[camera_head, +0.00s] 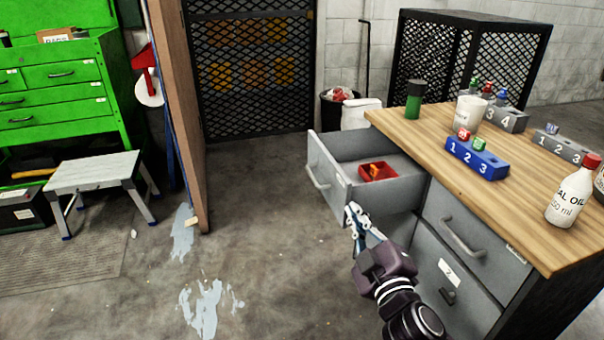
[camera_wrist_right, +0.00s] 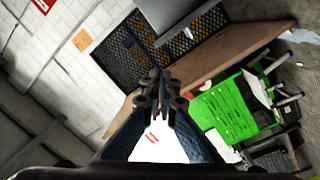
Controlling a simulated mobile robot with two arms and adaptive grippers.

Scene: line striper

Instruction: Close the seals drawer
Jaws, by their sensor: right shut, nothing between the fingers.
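A grey drawer (camera_head: 331,184) is pulled out from the workbench, on its far left side. A small red tray (camera_head: 376,171) with something orange in it lies inside the open drawer. I cannot read a label on this drawer. My right gripper (camera_head: 352,212) is shut and empty, just in front of the drawer's near front corner; whether it touches cannot be told. The right wrist view also shows the gripper (camera_wrist_right: 160,78), its fingertips together. My left gripper is not in view.
The wooden bench top (camera_head: 430,142) carries a blue numbered block (camera_head: 476,160), a white cup (camera_head: 469,112), a green can (camera_head: 414,98) and an oil bottle (camera_head: 571,196). Other drawers (camera_head: 462,238) below are shut. The floor left of the bench is clear; a step stool (camera_head: 95,172) stands farther left.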

